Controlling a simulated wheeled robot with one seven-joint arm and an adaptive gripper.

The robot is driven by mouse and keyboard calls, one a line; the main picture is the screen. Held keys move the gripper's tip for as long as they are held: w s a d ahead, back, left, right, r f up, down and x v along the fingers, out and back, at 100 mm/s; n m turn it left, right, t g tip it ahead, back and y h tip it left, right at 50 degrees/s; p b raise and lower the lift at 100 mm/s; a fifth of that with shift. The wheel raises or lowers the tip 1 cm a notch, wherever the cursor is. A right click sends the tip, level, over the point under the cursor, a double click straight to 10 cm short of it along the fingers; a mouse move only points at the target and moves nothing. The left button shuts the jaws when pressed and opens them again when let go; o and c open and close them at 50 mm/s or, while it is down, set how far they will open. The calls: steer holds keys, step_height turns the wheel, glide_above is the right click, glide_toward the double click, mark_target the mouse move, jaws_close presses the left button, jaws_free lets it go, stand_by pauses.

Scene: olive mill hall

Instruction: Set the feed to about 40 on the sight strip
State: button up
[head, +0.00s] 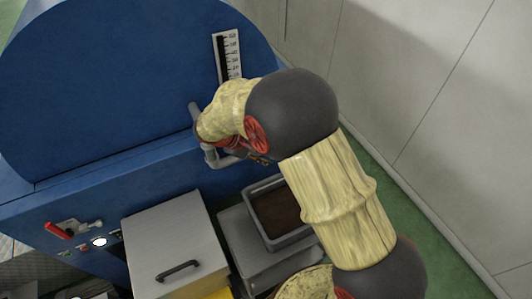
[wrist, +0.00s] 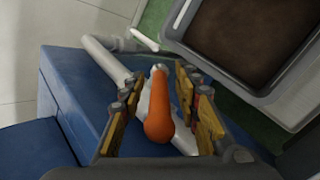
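The sight strip (head: 228,58) is a white scale with a dark column, upright on the blue machine's round housing in the head view. Its numbers are too small to read. In the wrist view an orange handle (wrist: 159,112) on a pale grey lever lies between the fingers of my gripper (wrist: 160,82). The fingers are open, one on each side of the handle, with gaps visible on both sides. In the head view my arm hides the gripper and the orange handle.
The blue machine (head: 100,80) fills the left. A grey pipe (head: 215,158) shows beside my wrist. Below are a grey lidded box (head: 172,235), a tray with dark contents (head: 262,240), and a red-handled lever (head: 58,231). A pale wall (head: 440,130) stands right.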

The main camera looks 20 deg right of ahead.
steer(key=shift+r, duration=0.1)
steer(key=v, duration=1.2)
steer(key=s+d+r+m+t+y+b, duration=0.2)
steer(key=s+d+m+y+b, duration=0.2)
steer(key=s, duration=0.8)
steer(key=s+d+r+m+t+y+b, duration=0.2)
steer(key=s+d, duration=0.4)
steer(key=s, duration=0.7)
steer(key=shift+s+r+m+y+b, duration=0.2)
steer(key=shift+r+m+y+b, duration=0.1)
steer(key=shift+m+y+b, duration=0.8)
steer(key=shift+d, duration=0.1)
steer(key=shift+c, duration=0.4)
stand_by(0.7)
